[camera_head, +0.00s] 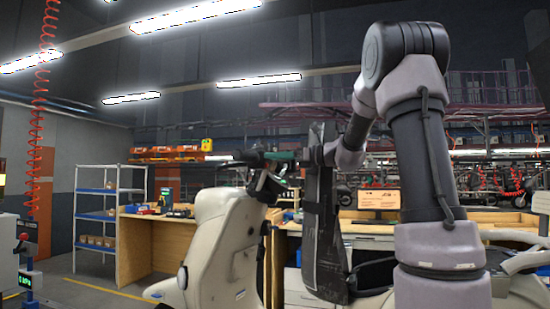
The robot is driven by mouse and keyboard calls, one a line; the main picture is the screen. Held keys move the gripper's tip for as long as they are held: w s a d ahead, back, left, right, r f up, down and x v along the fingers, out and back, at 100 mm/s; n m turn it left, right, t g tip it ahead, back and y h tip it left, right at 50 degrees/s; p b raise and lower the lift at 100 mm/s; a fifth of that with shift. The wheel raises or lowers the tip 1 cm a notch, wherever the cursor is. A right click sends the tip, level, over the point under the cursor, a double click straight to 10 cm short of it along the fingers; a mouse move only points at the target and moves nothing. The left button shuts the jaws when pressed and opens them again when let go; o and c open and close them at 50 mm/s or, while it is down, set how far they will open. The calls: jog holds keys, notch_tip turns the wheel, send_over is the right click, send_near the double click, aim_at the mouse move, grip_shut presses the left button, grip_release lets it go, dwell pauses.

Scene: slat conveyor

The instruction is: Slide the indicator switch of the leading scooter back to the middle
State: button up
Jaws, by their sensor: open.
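The leading scooter (222,245) stands left of centre, its cream front body upright. Its dark handlebar (248,156) is at the top, at the height of my wrist. My gripper (272,180) is open close by the handlebar; its fingertips are small and dark against the dark parts there. I cannot tell whether it touches the handlebar. A green part shows between the handlebar and my wrist. The indicator switch is too small or hidden to make out, so its position cannot be told.
My arm fills the right of the view. A tall black panel (325,225) stands right of the scooter. More cream scooter bodywork (525,258) shows at the right edge. Behind are a wooden workbench (140,250) and a blue-shelved rack (97,216). A red coiled hose (38,130) hangs at left.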

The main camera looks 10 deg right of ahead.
jog(key=shift+a, duration=0.15)
grip_shut()
dwell(1.4)
